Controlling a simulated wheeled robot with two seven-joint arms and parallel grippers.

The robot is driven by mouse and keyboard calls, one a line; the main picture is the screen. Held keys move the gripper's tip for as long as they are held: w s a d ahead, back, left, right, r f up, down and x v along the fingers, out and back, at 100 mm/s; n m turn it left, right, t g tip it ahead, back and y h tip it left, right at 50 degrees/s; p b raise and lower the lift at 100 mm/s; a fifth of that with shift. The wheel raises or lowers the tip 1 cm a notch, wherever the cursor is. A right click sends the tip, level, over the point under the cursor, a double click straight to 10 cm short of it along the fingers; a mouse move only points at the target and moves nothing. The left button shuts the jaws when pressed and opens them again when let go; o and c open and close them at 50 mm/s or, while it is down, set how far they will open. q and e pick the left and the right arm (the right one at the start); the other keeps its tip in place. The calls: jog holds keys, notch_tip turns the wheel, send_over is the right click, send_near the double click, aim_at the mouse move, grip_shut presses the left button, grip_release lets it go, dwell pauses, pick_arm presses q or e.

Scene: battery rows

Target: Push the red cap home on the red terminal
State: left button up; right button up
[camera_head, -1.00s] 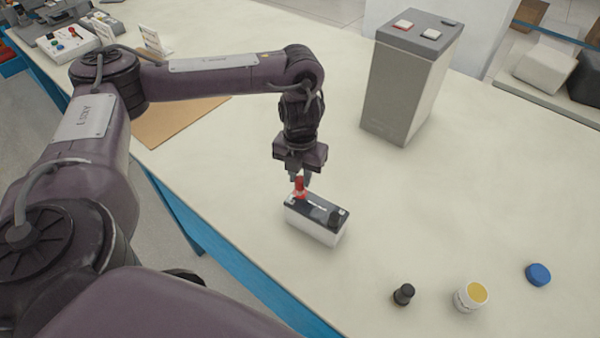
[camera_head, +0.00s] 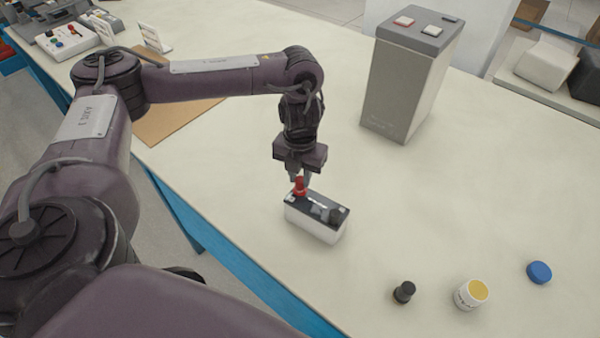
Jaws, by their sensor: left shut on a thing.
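The red cap (camera_head: 299,187) stands upright at the left end of the small battery's top, over the place of the red terminal, which is hidden beneath it. The small battery (camera_head: 315,224) is white with a dark top and stands on the table. My left gripper (camera_head: 300,177) points down from above and is shut on the upper part of the red cap. I cannot tell whether a gap is left under the cap. My right gripper is not in view.
A black cap (camera_head: 404,292), a white jar with yellow top (camera_head: 471,294) and a blue lid (camera_head: 539,272) are on the table (camera_head: 480,190) at front right. A tall grey battery (camera_head: 405,85) stands behind. The table between is clear.

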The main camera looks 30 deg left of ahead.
pick_arm(q)
jog(key=shift+f+b, duration=0.3)
jog(key=shift+f, duration=0.3)
dwell(0.8)
jog(key=o, duration=1)
jog(key=shift+o, duration=0.5)
jog(key=o, duration=0.4)
jog(key=shift+r, duration=0.15)
jog(key=shift+r+p, duration=3.4)
jog(key=shift+p, duration=0.4)
